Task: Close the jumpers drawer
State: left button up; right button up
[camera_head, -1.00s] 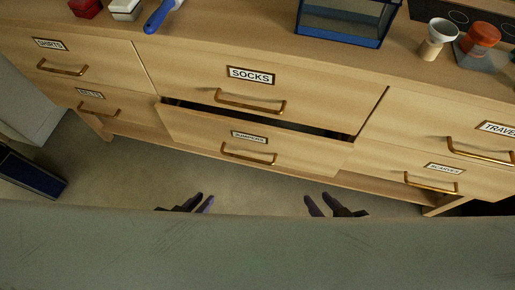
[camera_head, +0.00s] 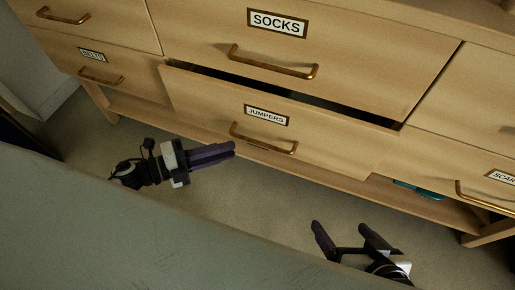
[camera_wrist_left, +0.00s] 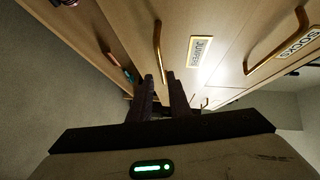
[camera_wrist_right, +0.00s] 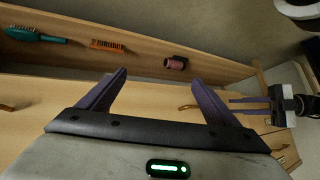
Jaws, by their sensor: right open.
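The jumpers drawer (camera_head: 330,138) is the lower middle drawer of a wooden dresser. It stands out a little, with a dark gap along its top edge. Its label (camera_head: 266,115) and brass handle (camera_head: 262,142) face me; the handle also shows in the left wrist view (camera_wrist_left: 158,45). My left gripper (camera_head: 234,148) is just below the handle's left end in the head view. Its fingers are close together with a narrow gap; I cannot tell whether they touch anything. My right gripper (camera_head: 340,226) is open and empty, low in front of the dresser, to the right.
The socks drawer (camera_head: 360,62) above looks shut. The belts drawer (camera_head: 120,75) is at left and the scarves drawer (camera_head: 455,170) at right. A low shelf (camera_wrist_right: 65,56) below holds a teal brush (camera_wrist_right: 38,35), an orange comb (camera_wrist_right: 107,45) and a pink roll (camera_wrist_right: 176,63). The floor in front is clear.

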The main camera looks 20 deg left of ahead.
aim_at(257, 142)
pick_arm(q)
jog(key=b+x, duration=0.1)
jog(key=x, duration=0.9)
jog(key=shift+s+d+r+b, duration=0.1)
jog(key=shift+b, duration=0.25)
grip_shut()
